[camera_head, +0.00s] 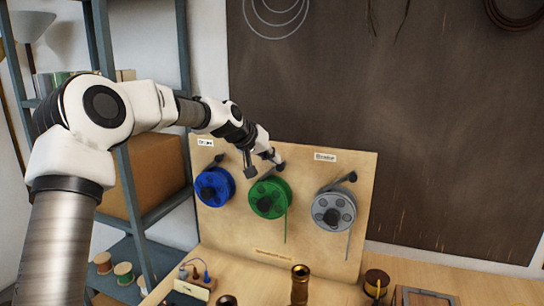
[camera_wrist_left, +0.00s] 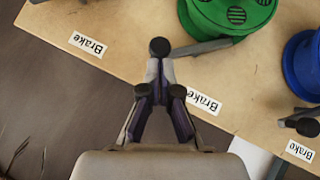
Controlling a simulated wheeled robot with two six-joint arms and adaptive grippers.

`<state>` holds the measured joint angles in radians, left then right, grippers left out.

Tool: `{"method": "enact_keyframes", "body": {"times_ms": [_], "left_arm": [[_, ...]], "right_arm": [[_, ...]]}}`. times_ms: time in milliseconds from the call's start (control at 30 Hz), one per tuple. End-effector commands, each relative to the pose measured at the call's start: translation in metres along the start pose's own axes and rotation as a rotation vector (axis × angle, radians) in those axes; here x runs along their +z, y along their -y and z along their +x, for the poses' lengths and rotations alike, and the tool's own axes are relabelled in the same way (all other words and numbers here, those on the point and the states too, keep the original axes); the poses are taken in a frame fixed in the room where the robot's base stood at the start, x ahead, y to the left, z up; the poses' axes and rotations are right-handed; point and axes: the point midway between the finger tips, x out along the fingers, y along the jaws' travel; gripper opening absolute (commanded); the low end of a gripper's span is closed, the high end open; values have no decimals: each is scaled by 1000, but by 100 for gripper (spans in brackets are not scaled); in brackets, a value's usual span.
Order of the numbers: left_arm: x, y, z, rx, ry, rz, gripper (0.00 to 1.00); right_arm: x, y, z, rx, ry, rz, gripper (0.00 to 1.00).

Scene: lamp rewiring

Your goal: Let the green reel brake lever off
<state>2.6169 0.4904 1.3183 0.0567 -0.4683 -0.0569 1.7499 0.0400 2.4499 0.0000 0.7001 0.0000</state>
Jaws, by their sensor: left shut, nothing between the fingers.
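The green reel (camera_head: 269,198) hangs in the middle of a wooden board, and its edge shows at the top of the left wrist view (camera_wrist_left: 232,12). Its brake lever (camera_wrist_left: 203,47) is a dark grey bar ending in a round black knob (camera_wrist_left: 159,47). In the head view the lever's knob (camera_head: 281,166) is above and right of the reel, so the lever slants up to the right. My left gripper (camera_head: 272,156) is shut and empty, with its fingertips (camera_wrist_left: 159,66) right at the knob. Whether they touch it I cannot tell. My right gripper is out of view.
The blue reel (camera_head: 215,187) is left of the green one and the grey reel (camera_head: 334,211) right, each with its own lever. Brake labels (camera_wrist_left: 204,102) mark the board (camera_head: 222,228). A brass cylinder (camera_head: 300,284) stands on the bench below. A shelf rack (camera_head: 139,230) stands left.

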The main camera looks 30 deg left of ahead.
Motion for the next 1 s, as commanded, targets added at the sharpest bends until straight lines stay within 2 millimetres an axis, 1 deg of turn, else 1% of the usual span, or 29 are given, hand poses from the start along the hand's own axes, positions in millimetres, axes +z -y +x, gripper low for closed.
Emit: {"method": "enact_keyframes", "body": {"times_ms": [467,700,767,867,1000], "left_arm": [[3,-5,3,-57,2,58,0],[8,-10,8,-128,1,132,0],[11,-11,11,-156,1,162,0],[17,-13,17,-214,0,219,0],[25,-15,26,-298,-1,302,0]], "right_arm": [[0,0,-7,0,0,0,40],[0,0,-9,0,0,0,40],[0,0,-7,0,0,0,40],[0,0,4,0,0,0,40],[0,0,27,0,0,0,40]]}}
